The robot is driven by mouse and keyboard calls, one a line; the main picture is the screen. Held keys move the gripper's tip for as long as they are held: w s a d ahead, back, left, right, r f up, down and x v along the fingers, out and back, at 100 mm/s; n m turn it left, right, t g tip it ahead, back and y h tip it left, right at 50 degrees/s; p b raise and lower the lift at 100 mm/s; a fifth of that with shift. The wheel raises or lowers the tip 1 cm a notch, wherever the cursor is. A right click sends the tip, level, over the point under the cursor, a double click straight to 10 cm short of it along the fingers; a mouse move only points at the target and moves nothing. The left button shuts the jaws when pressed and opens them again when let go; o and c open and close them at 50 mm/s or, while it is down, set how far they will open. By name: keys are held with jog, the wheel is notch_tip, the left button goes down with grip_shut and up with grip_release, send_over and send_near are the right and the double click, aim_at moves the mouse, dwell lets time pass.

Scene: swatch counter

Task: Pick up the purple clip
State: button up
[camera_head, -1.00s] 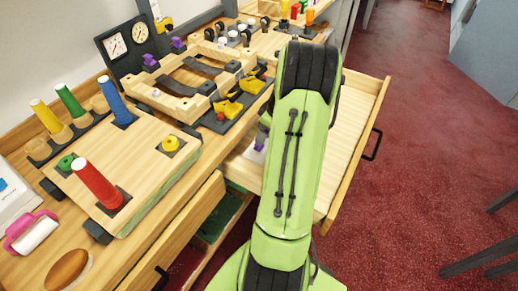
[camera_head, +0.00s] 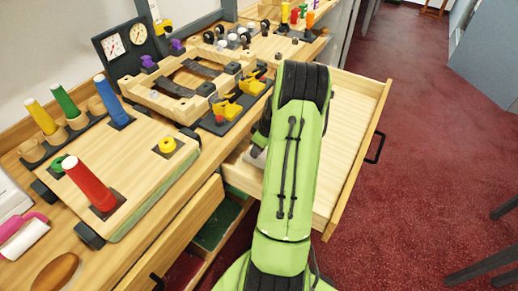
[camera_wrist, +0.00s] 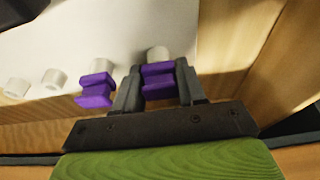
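In the wrist view, two purple clips sit by short white pegs on a pale panel. One purple clip (camera_wrist: 159,80) is between the fingers of my gripper (camera_wrist: 160,86), with no clear gap on either side. A white peg still shows just behind that clip. The second purple clip (camera_wrist: 96,91) is outside the fingers, just left of them. In the head view my green arm hides the gripper and the clip between its fingers. Two more purple pieces, one nearer (camera_head: 149,62) and one farther (camera_head: 176,45), show by the wooden frame on the counter.
My arm reaches over an open wooden drawer (camera_head: 352,150), whose bare floor shows on the right. Bare white pegs (camera_wrist: 54,78) stand left of the clips. The counter holds a board with a red peg (camera_head: 90,184), a wooden frame (camera_head: 150,97) and yellow clamps (camera_head: 227,110).

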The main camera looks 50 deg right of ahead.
jog(key=c, duration=0.3)
jog(key=shift+r, duration=0.1)
notch_tip(320, 180, up, 18)
jog(key=p, duration=0.5)
jog(key=shift+s, duration=0.1)
